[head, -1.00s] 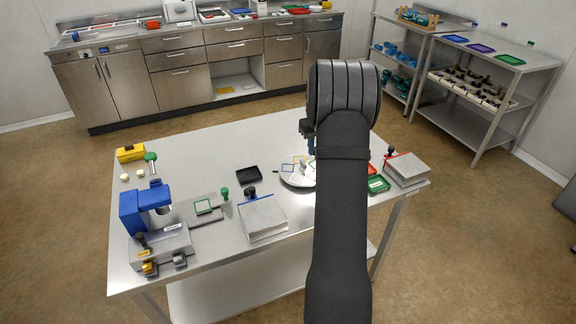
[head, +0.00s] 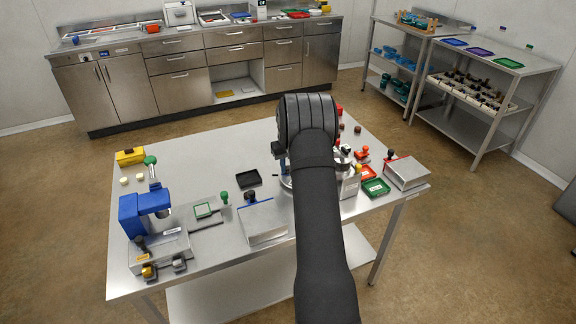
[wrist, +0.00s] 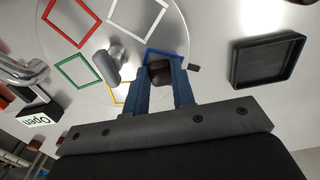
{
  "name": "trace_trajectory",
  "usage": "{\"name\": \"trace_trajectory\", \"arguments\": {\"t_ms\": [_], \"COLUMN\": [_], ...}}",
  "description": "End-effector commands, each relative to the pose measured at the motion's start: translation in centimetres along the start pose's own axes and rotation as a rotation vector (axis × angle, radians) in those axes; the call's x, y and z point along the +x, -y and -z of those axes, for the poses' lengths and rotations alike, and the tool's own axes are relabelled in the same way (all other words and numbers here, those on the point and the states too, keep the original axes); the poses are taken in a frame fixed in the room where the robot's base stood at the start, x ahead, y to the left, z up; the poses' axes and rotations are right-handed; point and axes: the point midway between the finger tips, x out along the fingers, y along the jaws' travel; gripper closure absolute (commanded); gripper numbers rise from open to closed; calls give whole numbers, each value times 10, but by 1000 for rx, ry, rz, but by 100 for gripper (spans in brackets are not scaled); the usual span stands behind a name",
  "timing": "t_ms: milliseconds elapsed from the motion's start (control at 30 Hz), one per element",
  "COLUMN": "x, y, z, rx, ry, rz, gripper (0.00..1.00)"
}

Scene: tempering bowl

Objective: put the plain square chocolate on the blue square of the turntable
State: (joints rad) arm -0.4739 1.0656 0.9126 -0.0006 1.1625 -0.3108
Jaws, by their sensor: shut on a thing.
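The round turntable (wrist: 95,110) fills the upper left of the wrist view, with red, white, green, yellow and blue square outlines. My gripper (wrist: 160,68) is shut on a dark brown square chocolate (wrist: 161,75). It holds the chocolate over the blue square (wrist: 163,51), whose far edge shows beyond the fingers. Its other edges are mostly hidden. I cannot tell whether the chocolate touches the turntable or whether its top is plain.
A grey knob (wrist: 113,68) stands at the turntable's middle, left of the fingers. A black tray (wrist: 234,66) lies to the right.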

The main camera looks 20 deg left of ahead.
Motion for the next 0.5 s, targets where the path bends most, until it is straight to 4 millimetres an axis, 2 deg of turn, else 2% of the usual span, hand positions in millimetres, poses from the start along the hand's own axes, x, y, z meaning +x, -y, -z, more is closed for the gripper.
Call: {"name": "trace_trajectory", "arguments": {"t_ms": [267,300,367,500], "x": [2,1,1,1], "y": [0,0,0,0], "z": [0,0,0,0], "rx": [0,0,0,0], "ry": [0,-1,-1,-1], "rz": [0,0,0,0], "gripper": [98,69,57,55]}}
